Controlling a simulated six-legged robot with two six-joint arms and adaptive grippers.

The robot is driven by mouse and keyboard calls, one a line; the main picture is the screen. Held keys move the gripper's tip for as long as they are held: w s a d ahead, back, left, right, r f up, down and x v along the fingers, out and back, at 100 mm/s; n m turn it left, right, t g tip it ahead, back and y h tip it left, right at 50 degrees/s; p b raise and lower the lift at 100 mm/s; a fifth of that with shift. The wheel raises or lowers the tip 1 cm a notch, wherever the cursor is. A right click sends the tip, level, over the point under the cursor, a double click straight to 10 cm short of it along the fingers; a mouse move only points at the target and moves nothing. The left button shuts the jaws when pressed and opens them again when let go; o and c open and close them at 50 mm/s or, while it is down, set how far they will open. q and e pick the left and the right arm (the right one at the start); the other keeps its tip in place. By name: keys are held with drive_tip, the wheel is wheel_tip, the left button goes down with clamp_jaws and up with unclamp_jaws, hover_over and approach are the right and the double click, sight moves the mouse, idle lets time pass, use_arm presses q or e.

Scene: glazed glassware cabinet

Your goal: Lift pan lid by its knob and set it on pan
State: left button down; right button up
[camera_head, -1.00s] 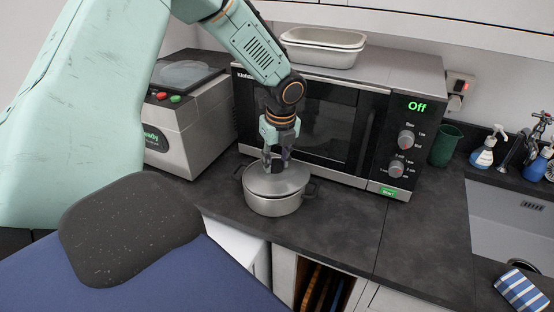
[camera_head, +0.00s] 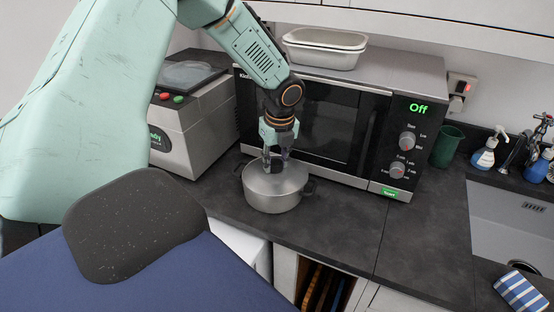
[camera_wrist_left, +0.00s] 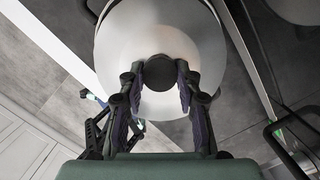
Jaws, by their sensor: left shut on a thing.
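The grey pan (camera_head: 272,202) stands on the dark counter in front of the microwave, with a side handle showing at its right. The round metal lid (camera_head: 290,180) lies level over the pan's mouth, its edge meeting the rim with no clear gap. The lid also fills the upper middle of the left wrist view (camera_wrist_left: 160,35). My left gripper (camera_head: 276,162) points down over the lid's middle. It is shut on the dark knob (camera_wrist_left: 160,64), with one finger on each side. The fingers hide most of the knob in the head view. My right gripper is out of view.
The microwave (camera_head: 330,125) stands close behind the pan, with white trays (camera_head: 325,48) on top. A grey appliance (camera_head: 190,125) is at the left. A green cup (camera_head: 446,146), spray bottles and the sink (camera_head: 510,225) are at the right. The counter right of the pan is clear.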

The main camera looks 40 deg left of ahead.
use_arm(q)
drive_tip(key=shift+s+f, duration=0.15)
drive_tip(key=shift+f, duration=0.1)
